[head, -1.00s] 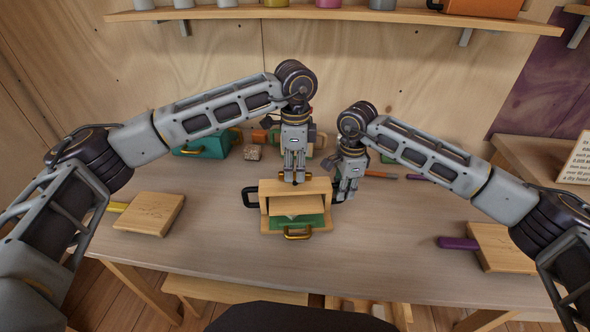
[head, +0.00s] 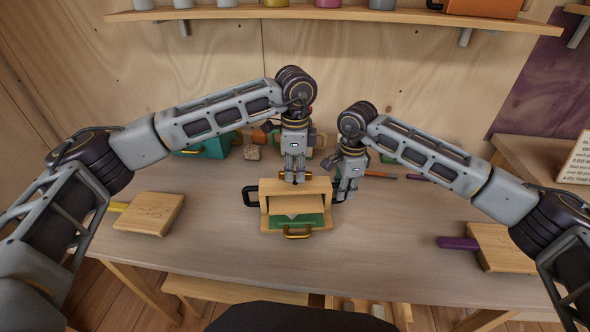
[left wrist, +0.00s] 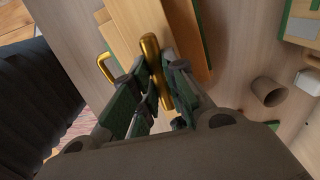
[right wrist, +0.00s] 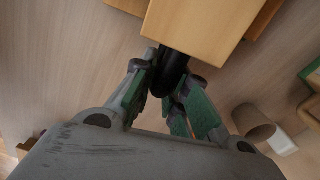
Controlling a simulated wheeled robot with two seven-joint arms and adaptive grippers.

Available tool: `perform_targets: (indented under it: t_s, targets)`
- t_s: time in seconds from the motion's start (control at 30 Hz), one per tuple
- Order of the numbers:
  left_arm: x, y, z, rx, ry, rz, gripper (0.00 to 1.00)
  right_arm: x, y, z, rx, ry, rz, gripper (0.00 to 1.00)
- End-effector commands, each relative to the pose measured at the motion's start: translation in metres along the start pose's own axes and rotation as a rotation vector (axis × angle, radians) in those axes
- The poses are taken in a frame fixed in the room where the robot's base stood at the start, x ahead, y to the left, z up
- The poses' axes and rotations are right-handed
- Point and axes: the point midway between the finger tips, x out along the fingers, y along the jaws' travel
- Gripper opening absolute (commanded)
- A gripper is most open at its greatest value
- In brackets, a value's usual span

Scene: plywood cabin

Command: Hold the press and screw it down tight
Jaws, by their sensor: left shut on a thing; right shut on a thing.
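The wooden press (head: 268,222) stands on the table in front of me, with a green board (head: 305,222) and a pale sheet inside and a brass pull at its front. My left gripper (head: 295,180) is above it, shut on the brass screw handle (left wrist: 150,58) at the top of the press, which shows clearly in the left wrist view. My right gripper (head: 344,196) is at the press's right side, shut on the black side handle (right wrist: 172,68). Another black handle (head: 249,198) on the left side is free.
A wooden board with a yellow handle (head: 150,214) lies at left, one with a purple handle (head: 495,248) at right. A teal box (head: 205,146) and small items stand behind. The table's front is clear.

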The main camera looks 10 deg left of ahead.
Motion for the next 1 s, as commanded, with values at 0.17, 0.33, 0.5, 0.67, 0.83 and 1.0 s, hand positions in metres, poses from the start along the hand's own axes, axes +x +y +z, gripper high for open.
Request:
perform_targets:
  t_s: [0.17,0.33,0.5,0.67,0.83,1.0]
  targets:
    - [-0.0009,-0.0021,0.0010,0.012,0.000,-0.005,0.00,-0.0002,0.0012,0.0018,-0.007,-0.001,0.002,0.00]
    - [-0.0011,-0.0021,0.0010,0.058,0.000,-0.005,0.00,0.0000,0.0013,0.0019,-0.008,-0.001,0.002,0.00]
    - [-0.0012,-0.0019,0.0008,0.138,0.000,-0.005,0.00,0.0001,0.0013,0.0019,-0.008,-0.001,0.002,0.00]
    - [-0.0011,-0.0018,0.0007,0.242,0.000,-0.004,0.00,0.0001,0.0013,0.0019,-0.008,-0.001,0.002,0.00]
    - [-0.0011,-0.0015,0.0005,0.370,0.000,-0.004,0.00,0.0003,0.0012,0.0018,-0.007,-0.001,0.002,0.00]
    - [-0.0011,-0.0014,0.0004,0.504,0.000,-0.004,0.00,0.0003,0.0011,0.0017,-0.007,-0.001,0.002,0.00]
